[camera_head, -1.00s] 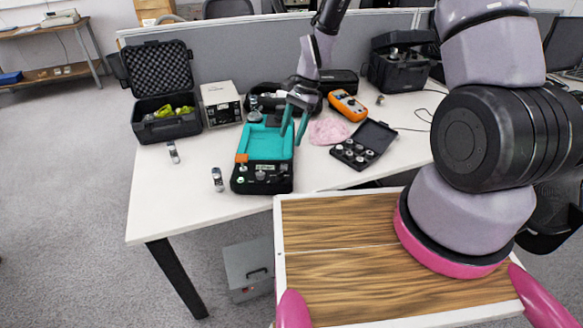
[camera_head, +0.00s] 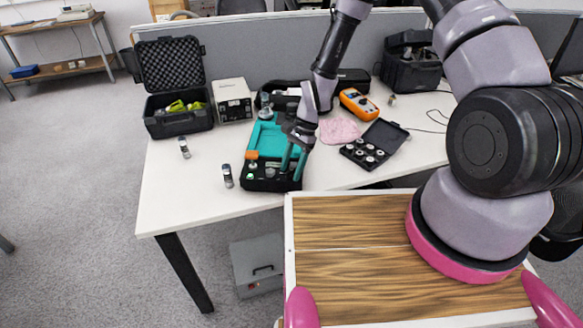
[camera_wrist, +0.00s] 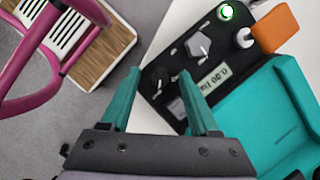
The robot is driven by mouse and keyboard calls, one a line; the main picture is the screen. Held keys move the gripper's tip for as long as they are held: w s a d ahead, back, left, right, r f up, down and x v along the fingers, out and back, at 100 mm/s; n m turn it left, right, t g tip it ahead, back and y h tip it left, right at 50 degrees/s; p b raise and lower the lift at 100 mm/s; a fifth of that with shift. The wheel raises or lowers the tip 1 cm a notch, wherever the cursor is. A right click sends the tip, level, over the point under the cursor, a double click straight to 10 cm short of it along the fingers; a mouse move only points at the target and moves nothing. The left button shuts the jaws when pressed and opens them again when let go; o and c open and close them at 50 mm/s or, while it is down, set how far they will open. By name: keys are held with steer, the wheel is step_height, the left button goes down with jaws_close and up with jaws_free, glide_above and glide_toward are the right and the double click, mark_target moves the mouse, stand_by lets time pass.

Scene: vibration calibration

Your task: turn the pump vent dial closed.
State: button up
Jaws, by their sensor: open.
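The pump is a teal and black unit (camera_head: 279,138) on the white table, and it fills the right of the wrist view (camera_wrist: 240,110). Its black front panel carries a small black dial (camera_wrist: 155,80), a larger grey knob (camera_wrist: 199,47), a green-ringed button (camera_wrist: 227,11) and a small display (camera_wrist: 213,78). Which knob is the vent dial is not labelled legibly. My gripper (camera_wrist: 159,74) is open, its teal fingers pointing down over the panel's end. The black dial appears between the fingertips; contact cannot be told. The head view shows my gripper (camera_head: 293,162) over the pump's right front.
An orange block (camera_wrist: 275,27) sits on the pump. Nearby are a pink cloth (camera_head: 338,131), a black case of round weights (camera_head: 367,151), an orange meter (camera_head: 358,103), an open foam-lined case (camera_head: 180,124) and small metal cylinders (camera_head: 227,176).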

jaws_close()
steer(key=shift+n, duration=0.3)
steer(key=n+g+h, duration=0.1)
steer(key=n, duration=0.3)
steer(key=shift+w+a, duration=0.1)
steer(key=shift+a, duration=0.05)
steer(key=n+h, duration=0.1)
steer(key=n, duration=0.1)
steer(key=n+h, duration=0.1)
steer(key=n, duration=0.1)
steer(key=shift+a+n+g, duration=0.1)
steer(key=shift+n+g, duration=0.2)
steer(key=shift+n, duration=0.1)
steer(key=n+h, duration=0.1)
steer(key=n, duration=0.3)
steer(key=shift+a+n+h, duration=0.15)
steer(key=shift+n+h, duration=0.15)
steer(key=shift+h, duration=0.1)
steer(key=shift+n+t+h, duration=0.5)
steer(key=shift+n+h, duration=0.2)
steer(key=shift+n, duration=1.2)
